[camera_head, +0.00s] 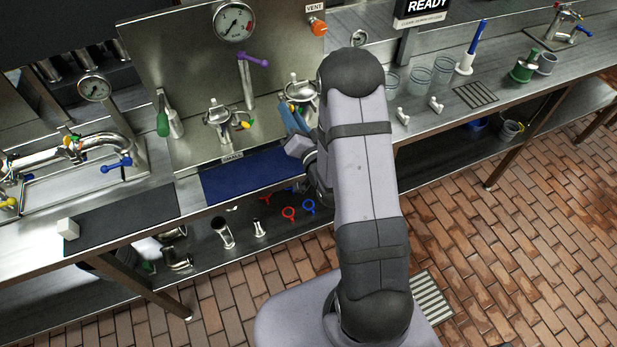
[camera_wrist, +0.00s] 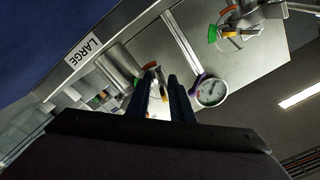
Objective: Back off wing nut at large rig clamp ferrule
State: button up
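My gripper (camera_wrist: 160,88) points at the clamp ferrule (camera_wrist: 152,72) by the LARGE label (camera_wrist: 85,50) in the wrist view. Its two dark blue fingers stand apart with a gap between them. A small yellow-orange piece, perhaps the wing nut (camera_wrist: 164,96), shows in that gap; I cannot tell whether the fingers touch it. In the head view my gripper (camera_head: 291,120) is at the right-hand clamp ferrule (camera_head: 299,86), which my arm partly hides. Another clamp ferrule (camera_head: 217,116) stands to the left, with a green and yellow part at its side.
A gauge (camera_head: 233,21) and a purple-handled valve (camera_head: 253,60) are on the panel behind. A blue mat (camera_head: 240,178) lies in front of the clamps. Pipework with a blue handle (camera_head: 116,163) is left. Clear cups (camera_head: 420,79) and small white fittings (camera_head: 403,116) stand right.

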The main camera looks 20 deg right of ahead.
jog(key=shift+w+m+p, duration=0.15)
jog(key=shift+m+p, duration=0.65)
jog(key=shift+m, duration=0.3)
jog(key=shift+r+m+p, duration=0.15)
jog(key=shift+m+p, duration=0.3)
jog(key=shift+m, duration=0.15)
jog(key=s+n+g, duration=0.1)
jog(key=s, duration=0.1)
jog(key=s+a+f+n+g, duration=0.1)
jog(key=s+n+g, duration=0.1)
jog(key=s+n+g+p, duration=0.1)
jog(key=s, duration=0.1)
jog(key=shift+a+f+g, duration=0.3)
jog(key=shift+f+g, duration=0.05)
jog(key=shift+g, duration=0.05)
jog(key=shift+s+a+n+g+p, duration=0.15)
jog(key=shift+s+n+g+p, duration=0.5)
jog(key=shift+n+g, duration=0.4)
jog(key=s+a+r+n+g+p, duration=0.2)
jog(key=s+r+g, duration=0.3)
jog(key=s, duration=0.5)
jog(key=s+a+r+n+g+p, duration=0.3)
jog(key=s+r+n+g+p, duration=0.1)
jog(key=s, duration=0.6)
jog(key=shift+s+r+g, duration=0.4)
jog(key=shift+r+g, duration=0.15)
jog(key=shift+g, duration=0.4)
